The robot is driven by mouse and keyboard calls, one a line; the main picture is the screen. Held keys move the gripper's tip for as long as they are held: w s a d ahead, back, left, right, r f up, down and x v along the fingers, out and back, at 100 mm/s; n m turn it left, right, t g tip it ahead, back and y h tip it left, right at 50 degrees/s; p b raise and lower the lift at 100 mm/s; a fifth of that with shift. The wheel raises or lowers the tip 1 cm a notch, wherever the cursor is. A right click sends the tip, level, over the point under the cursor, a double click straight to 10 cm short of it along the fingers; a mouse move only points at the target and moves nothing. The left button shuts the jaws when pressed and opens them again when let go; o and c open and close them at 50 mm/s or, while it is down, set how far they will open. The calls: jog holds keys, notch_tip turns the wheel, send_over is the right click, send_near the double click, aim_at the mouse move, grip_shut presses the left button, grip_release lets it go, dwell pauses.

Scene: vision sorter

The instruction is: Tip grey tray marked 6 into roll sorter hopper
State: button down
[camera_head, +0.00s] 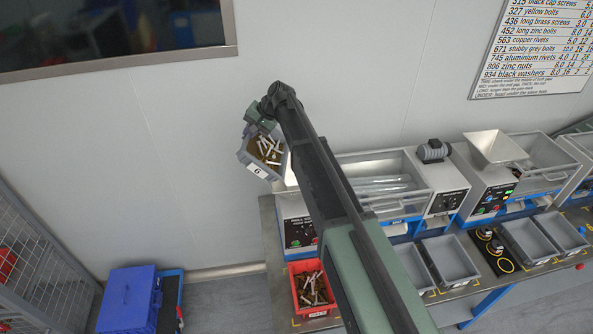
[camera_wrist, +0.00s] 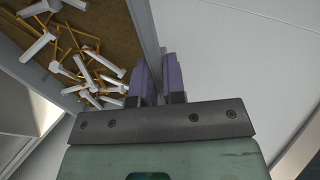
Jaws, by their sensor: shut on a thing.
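The grey tray marked 6 (camera_head: 243,158) hangs in the air in front of the wall, left of the machines. It holds a mix of white bolts and thin brass-coloured screws, which also show in the wrist view, inside the tray wall (camera_wrist: 146,25). My gripper (camera_head: 262,122) is shut on the tray's far side; in the wrist view its purple fingers (camera_wrist: 158,78) pinch the wall. The parts lie inside the tray. The roll sorter (camera_head: 298,232) stands just right of and below the tray, with its rolls (camera_head: 383,185) farther right. My arm hides much of it, and its hopper cannot be made out clearly.
A red bin (camera_head: 297,298) of brownish parts stands at the bench's left end. Empty grey trays (camera_head: 450,262) line the bench front. Another machine has a white funnel (camera_head: 496,148). A blue crate (camera_head: 128,300) and a mesh cage (camera_head: 45,250) stand on the left.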

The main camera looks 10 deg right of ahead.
jog(key=shift+s+d, duration=0.1)
jog(key=shift+d, duration=0.05)
jog(key=shift+d+r+y, duration=0.25)
jog(key=shift+d+y, duration=0.1)
jog(key=shift+y, duration=0.05)
jog(key=shift+r, duration=0.1)
jog(key=shift+s+d+r+t+y, duration=0.2)
jog(key=shift+d+t+y, duration=0.1)
jog(key=shift+r, duration=0.1)
jog(key=shift+d+r+y+b, duration=0.2)
jog(key=shift+d+y+b, duration=0.1)
jog(key=shift+d+y, duration=0.1)
jog(key=shift+s+d+f+t+y+b, duration=0.1)
jog(key=shift+s+d+t+y+b, duration=0.1)
jog(key=shift+d+y+b, duration=0.3)
jog(key=shift+s+d+f+t+y+b, duration=0.15)
jog(key=shift+d+y+b, duration=0.15)
jog(key=shift+d+b, duration=0.3)
jog(key=shift+r, duration=0.2)
jog(key=shift+s+d+r+y+b, duration=0.1)
jog(key=shift+d+y+b, duration=0.2)
jog(key=shift+y, duration=0.1)
